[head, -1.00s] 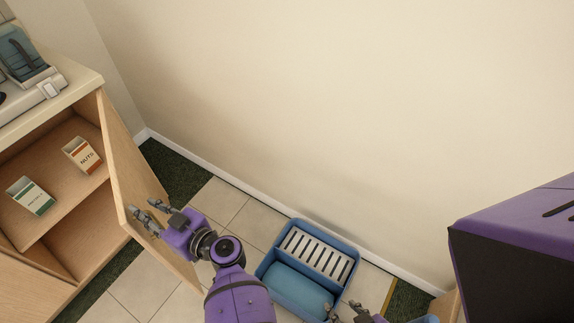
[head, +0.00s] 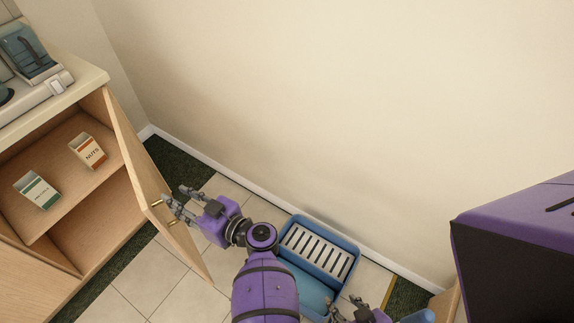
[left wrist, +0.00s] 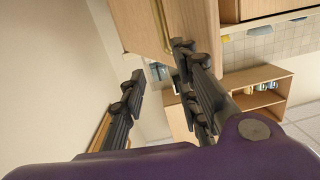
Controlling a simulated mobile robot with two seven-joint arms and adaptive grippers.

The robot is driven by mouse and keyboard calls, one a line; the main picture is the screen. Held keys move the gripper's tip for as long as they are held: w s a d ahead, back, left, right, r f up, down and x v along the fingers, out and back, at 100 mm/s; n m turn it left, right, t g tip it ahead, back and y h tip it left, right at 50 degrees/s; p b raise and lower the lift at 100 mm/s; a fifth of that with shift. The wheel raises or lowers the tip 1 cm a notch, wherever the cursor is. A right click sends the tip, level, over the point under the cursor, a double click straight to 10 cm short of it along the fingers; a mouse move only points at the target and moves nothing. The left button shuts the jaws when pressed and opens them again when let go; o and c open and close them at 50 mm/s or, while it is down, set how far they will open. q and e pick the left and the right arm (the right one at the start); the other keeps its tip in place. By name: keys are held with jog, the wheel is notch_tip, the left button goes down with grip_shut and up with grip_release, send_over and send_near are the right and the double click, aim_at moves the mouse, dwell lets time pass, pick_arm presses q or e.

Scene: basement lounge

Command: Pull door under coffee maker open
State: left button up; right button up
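The wooden cabinet door (head: 190,252) stands wide open, swung out from the cabinet under the coffee maker (head: 30,55). Its brass handle (head: 155,203) is on the face towards my left gripper. My left gripper (head: 176,199) is beside that face with its fingers spread. One finger is close to the handle; I cannot tell whether it touches. In the left wrist view the fingers (left wrist: 158,78) are apart with nothing between them, and the handle (left wrist: 161,18) shows just above them. My right gripper (head: 345,308) is at the bottom edge, partly cut off, with fingers apart and empty.
The open cabinet shelf (head: 65,170) holds a green-labelled box (head: 37,190) and a NUTS box (head: 88,151). A blue bin (head: 318,252) with a slatted tray stands on the tiles against the wall (head: 330,120). Some tiled floor is clear beside the door.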

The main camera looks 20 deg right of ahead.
pick_arm(q)
jog(key=shift+d, duration=0.3)
pick_arm(e)
jog(key=shift+w, duration=0.1)
jog(key=shift+r, duration=0.15)
pick_arm(q)
jog(key=shift+r+p, duration=0.15)
jog(key=shift+p, duration=0.15)
pick_arm(e)
jog(key=shift+w+r, duration=0.25)
